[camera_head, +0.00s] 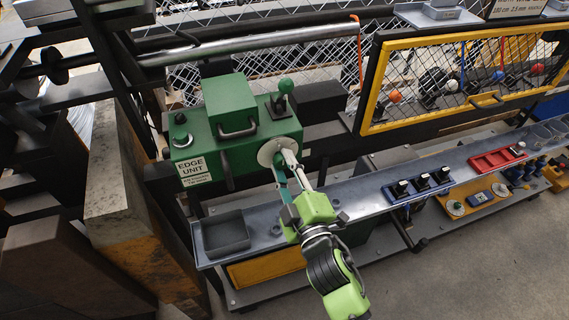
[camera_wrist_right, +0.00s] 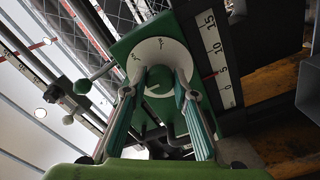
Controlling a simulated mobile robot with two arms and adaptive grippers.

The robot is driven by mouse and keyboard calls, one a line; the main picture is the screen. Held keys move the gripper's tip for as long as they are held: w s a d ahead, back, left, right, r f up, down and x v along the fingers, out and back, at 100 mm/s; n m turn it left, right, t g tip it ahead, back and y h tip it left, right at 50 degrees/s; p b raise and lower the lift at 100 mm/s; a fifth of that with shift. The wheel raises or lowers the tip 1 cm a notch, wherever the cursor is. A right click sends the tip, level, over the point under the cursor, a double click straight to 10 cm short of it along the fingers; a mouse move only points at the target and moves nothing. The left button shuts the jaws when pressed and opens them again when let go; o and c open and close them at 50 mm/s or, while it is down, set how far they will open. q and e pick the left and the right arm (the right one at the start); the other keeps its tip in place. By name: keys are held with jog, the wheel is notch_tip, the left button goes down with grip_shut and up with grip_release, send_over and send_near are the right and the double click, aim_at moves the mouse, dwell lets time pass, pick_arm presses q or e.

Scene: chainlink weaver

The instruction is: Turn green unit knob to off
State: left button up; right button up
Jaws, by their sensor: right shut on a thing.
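The green unit (camera_head: 235,157) is a box labelled "EDGE UNIT", mounted behind the grey ledge. On its right front is a round white dial (camera_head: 271,149), partly covered by my right gripper (camera_head: 285,168). In the right wrist view the white dial (camera_wrist_right: 137,66) has a green knob (camera_wrist_right: 159,79) at its centre. My right gripper (camera_wrist_right: 160,88) has its two fingers on either side of this knob and is shut on it. Small dark marks show on the dial, but I cannot read the setting. My left gripper is not in view.
A green ball-topped lever (camera_head: 285,87) and a dark handle (camera_head: 237,130) stand out from the unit. A dark tray (camera_head: 225,233) sits at the left end of the ledge (camera_head: 370,199). A blue holder (camera_head: 418,188) and red tray (camera_head: 490,162) lie further right.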

jog(key=shift+n, duration=0.3)
jog(key=o, duration=1.1)
jog(key=shift+s, duration=0.1)
jog(key=v, duration=1.2)
